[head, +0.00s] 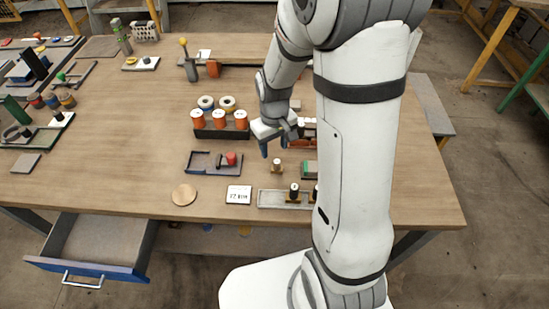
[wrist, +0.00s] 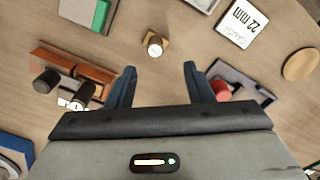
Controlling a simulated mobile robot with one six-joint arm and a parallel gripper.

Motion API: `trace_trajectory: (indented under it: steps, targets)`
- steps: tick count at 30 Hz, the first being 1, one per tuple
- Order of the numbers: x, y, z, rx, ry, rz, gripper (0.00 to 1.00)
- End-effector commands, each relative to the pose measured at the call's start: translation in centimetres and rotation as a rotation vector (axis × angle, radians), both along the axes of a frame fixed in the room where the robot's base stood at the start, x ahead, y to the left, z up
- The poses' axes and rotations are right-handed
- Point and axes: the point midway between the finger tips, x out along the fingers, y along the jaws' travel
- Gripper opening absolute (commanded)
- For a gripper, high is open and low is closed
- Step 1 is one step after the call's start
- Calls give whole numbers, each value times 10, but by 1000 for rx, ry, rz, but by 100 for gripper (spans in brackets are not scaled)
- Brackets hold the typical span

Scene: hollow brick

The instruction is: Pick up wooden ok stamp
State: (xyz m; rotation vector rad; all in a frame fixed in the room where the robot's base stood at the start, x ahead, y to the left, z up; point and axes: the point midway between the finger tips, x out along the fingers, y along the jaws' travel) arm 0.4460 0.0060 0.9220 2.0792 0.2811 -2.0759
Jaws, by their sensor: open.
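A small wooden piece with a square base and a pale round knob, which looks like the wooden stamp (head: 277,167), stands on the table below my gripper in the head view. It also shows in the wrist view (wrist: 155,43), beyond the fingertips and roughly centred between them. Any "ok" mark on it is too small to read. My gripper (head: 274,147) is open and empty above the table. Its two blue fingers (wrist: 160,72) are spread apart in the wrist view, and neither touches the stamp.
A green-topped block (wrist: 98,14) and a red-brown rack with black-ended pieces (wrist: 75,67) lie left in the wrist view. A dark tray with a red piece (wrist: 222,91), a "22 mm" card (wrist: 243,20) and a wooden disc (wrist: 300,65) lie right. Orange spools (head: 220,120) stand behind.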

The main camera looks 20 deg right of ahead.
Motion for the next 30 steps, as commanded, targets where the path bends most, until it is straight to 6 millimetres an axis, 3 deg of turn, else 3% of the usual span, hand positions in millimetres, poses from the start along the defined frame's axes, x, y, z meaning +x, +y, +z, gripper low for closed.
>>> trace_trajectory:
  steps: [18,28,30]
  targets:
    - [-3,-7,-70,0,5,2,47]
    - [-3,-6,-77,-1,2,3,47]
    - [-3,-6,-77,-1,2,3,42]
